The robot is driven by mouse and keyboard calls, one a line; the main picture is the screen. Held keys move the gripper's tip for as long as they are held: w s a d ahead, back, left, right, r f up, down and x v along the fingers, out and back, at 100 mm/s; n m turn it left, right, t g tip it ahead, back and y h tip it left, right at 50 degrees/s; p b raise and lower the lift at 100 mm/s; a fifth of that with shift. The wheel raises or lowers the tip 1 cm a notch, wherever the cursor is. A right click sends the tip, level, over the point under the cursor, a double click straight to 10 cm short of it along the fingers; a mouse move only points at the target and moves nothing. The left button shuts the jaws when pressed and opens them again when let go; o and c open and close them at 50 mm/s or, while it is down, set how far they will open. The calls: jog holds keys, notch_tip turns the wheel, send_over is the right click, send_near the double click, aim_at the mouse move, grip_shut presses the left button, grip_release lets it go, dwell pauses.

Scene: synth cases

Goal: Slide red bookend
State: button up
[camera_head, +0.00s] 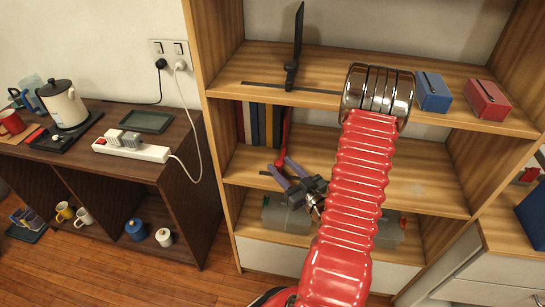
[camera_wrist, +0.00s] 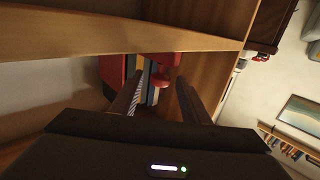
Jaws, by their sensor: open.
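The red bookend (camera_head: 286,128) stands upright on the middle shelf, against the right end of a row of books (camera_head: 262,124). My gripper (camera_head: 280,164) is open in front of the middle shelf, below and just in front of the bookend, with its fingers pointing up and left into the compartment. In the wrist view the red bookend (camera_wrist: 162,62) and the books (camera_wrist: 146,80) show between the two open fingers (camera_wrist: 158,98). I see no contact between fingers and bookend.
The wooden shelf unit (camera_head: 220,83) surrounds the gripper. Its upper shelf bears a black upright plate (camera_head: 297,45), a blue box (camera_head: 432,92) and a red box (camera_head: 487,99). The middle shelf is bare right of my arm. Grey bins (camera_head: 285,217) sit below.

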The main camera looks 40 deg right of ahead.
aim_at(276, 161)
jog(key=shift+w+d, duration=0.2)
jog(key=shift+w, duration=1.35)
jog(key=shift+w+d, duration=0.2)
jog(key=shift+w, duration=1.35)
jog(key=shift+c, duration=0.7)
grip_shut()
